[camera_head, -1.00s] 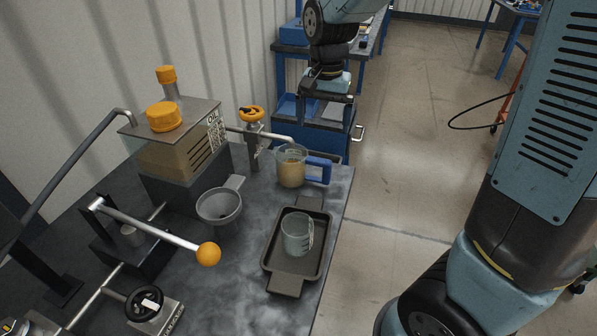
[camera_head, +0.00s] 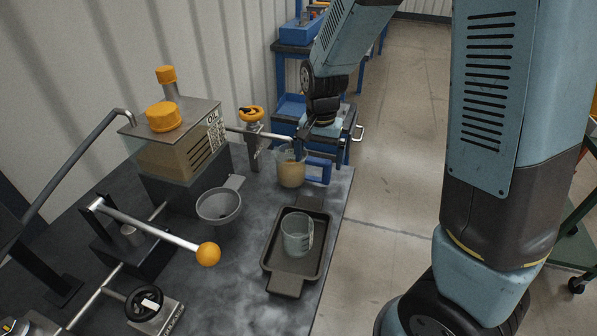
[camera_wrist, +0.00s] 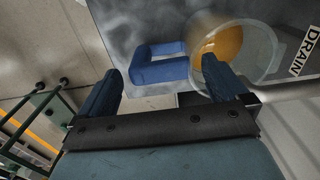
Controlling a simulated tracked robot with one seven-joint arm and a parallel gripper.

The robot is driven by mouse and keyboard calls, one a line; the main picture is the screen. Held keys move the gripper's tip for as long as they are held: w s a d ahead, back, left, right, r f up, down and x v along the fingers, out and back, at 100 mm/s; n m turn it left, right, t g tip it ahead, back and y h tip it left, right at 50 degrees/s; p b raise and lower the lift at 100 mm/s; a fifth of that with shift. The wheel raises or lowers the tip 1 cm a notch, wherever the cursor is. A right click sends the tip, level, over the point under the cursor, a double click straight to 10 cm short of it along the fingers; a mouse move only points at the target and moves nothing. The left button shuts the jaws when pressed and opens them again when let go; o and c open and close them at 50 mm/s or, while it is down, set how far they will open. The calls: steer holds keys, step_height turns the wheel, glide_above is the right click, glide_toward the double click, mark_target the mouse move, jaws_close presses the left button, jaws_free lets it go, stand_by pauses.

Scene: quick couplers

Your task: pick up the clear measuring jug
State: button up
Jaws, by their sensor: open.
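A clear measuring jug with a blue handle (camera_head: 291,172) stands at the far end of the dark bench, with amber liquid in it. In the wrist view the jug (camera_wrist: 255,45) is at upper right, and its blue handle (camera_wrist: 160,68) lies between my fingers in the picture. My gripper (camera_head: 321,158) is open above and beside the handle. In the wrist view my gripper (camera_wrist: 163,74) has its right finger overlapping the jug's near edge; contact cannot be told. A second, smaller clear cup (camera_head: 297,236) stands empty-looking in a dark tray (camera_head: 283,272).
A grey funnel (camera_head: 219,206) and an orange-knobbed lever (camera_head: 208,254) are to the left. A "DRAIN" label (camera_wrist: 303,52) shows beside the jug. Open floor (camera_head: 400,200) lies right of the bench.

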steer(key=shift+f, duration=1.7)
steer(key=shift+c, duration=0.3)
steer(key=c, duration=1.3)
steer(key=shift+d+r, duration=0.1)
steer(key=shift+r, duration=0.05)
